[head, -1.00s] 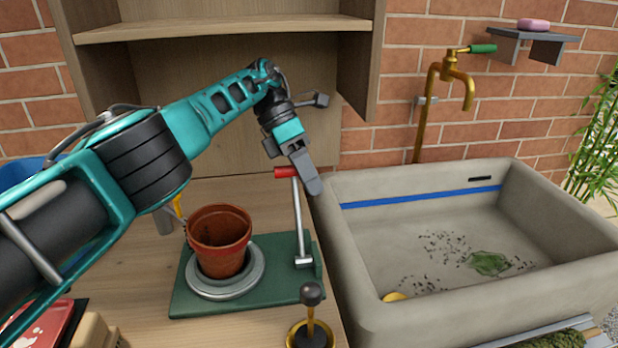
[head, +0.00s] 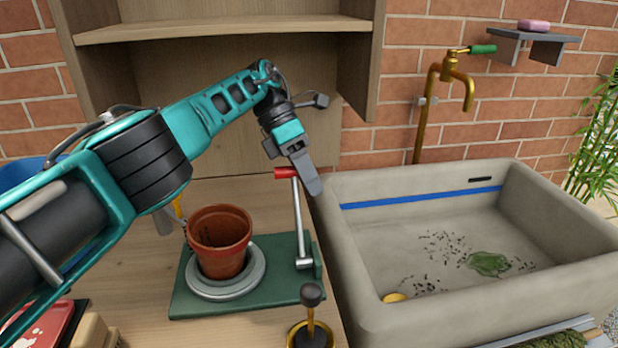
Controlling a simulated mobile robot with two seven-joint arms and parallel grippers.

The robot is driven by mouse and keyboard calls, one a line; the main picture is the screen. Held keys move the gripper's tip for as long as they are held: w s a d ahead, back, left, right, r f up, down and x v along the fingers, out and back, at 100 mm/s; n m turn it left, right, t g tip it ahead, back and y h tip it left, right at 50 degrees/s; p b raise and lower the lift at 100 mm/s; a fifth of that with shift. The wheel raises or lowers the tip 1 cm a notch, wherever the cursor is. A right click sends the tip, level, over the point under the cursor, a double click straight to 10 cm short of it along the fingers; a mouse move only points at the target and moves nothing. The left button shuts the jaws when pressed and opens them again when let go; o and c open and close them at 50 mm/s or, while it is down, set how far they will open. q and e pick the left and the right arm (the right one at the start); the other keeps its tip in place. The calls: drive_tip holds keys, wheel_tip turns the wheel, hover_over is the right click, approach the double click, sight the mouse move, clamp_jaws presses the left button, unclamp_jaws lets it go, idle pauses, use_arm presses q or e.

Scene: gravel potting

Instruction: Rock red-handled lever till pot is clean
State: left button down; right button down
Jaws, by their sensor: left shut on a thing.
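The terracotta pot (head: 219,241) stands upright in the round grey holder (head: 225,287) on a green base plate (head: 188,302). Dark marks show on its inside wall. The lever (head: 299,222) rises nearly upright from the right side of the plate, with a red handle (head: 284,173) at its top. My left gripper (head: 308,178) is at the top of the lever, shut on the red handle; its fingers hide the handle's right end. My right gripper is not in view.
A stone sink (head: 349,253) with dirt specks and a green leafy scrap stands at the right. A brass tap (head: 449,72) is above it. A black-knobbed post (head: 311,296) stands in front of the plate. A wooden shelf (head: 220,27) is behind.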

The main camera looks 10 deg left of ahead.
use_arm(q)
drive_tip(key=shift+f, duration=0.1)
drive_tip(key=c, duration=1)
unclamp_jaws()
drive_tip(key=shift+w, duration=0.1)
drive_tip(key=shift+o, duration=0.2)
